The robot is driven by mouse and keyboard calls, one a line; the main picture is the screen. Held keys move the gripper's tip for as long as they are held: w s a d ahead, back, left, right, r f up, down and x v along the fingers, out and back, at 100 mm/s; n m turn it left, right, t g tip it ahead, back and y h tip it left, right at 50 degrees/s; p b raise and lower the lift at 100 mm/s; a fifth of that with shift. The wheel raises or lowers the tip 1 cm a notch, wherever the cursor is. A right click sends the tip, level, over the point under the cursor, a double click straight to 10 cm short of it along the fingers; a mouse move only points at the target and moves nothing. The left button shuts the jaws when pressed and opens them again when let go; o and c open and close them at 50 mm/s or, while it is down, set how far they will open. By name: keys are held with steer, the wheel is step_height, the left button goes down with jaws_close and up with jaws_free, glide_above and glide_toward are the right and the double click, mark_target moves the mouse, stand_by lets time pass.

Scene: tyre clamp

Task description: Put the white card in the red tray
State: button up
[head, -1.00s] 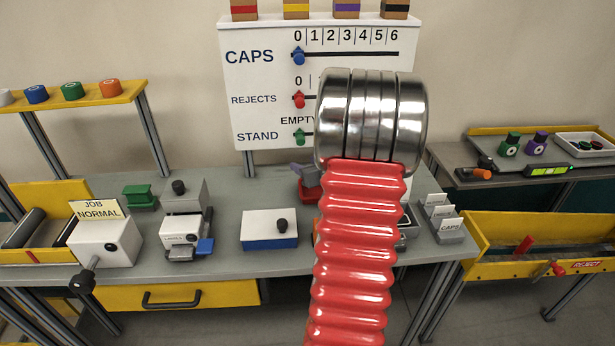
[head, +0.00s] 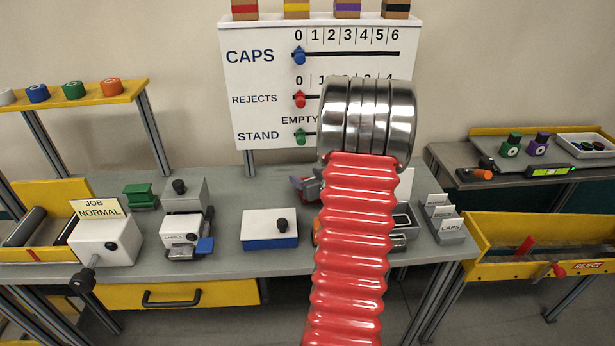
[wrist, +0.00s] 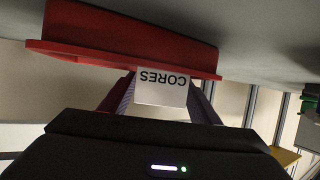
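The white card (wrist: 162,88) reads CORES and shows upside down in the wrist view. It sits between the two fingers of my gripper (wrist: 162,82), which appear shut on its side edges. The red tray (wrist: 120,54) is just beyond the fingertips, and the card overlaps its rim in the picture. I cannot tell whether they touch. In the head view my red arm sleeve hides the card and most of the gripper. A small part of the red tray (head: 313,191) shows left of the sleeve, with a grey finger beside it.
A white and blue box (head: 269,236) stands on the bench left of my arm. A rack of labelled cards (head: 442,217) stands at the bench's right end. A label machine (head: 184,232) and the JOB NORMAL box (head: 105,240) are farther left.

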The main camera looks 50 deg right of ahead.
steer(key=shift+o, duration=0.9)
steer(key=shift+r, duration=0.1)
steer(key=shift+s+r, duration=0.1)
steer(key=shift+s, duration=0.1)
steer(key=v, duration=1.1)
steer(key=shift+s+a, duration=0.25)
